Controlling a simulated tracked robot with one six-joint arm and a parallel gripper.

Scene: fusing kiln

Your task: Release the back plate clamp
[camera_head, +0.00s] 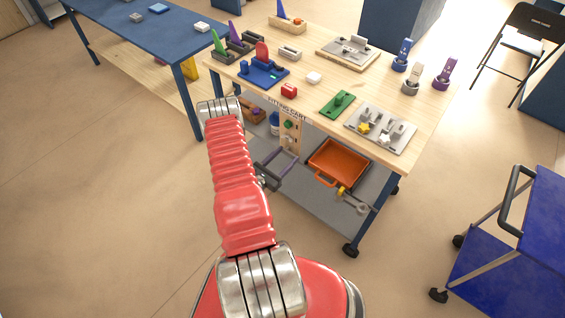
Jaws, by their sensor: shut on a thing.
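A grey plate (328,48) with a pale clamp-like fitting (356,43) lies near the back of the wooden cart top. Whether the fitting is open or closed is too small to tell. My red arm rises from the bottom of the picture towards the cart's left side, well apart from both plates. I cannot make out my gripper; the arm hides what lies behind it.
An orange tray (338,163) sits on the lower shelf. A blue table (150,35) stands left, a blue trolley (520,245) right.

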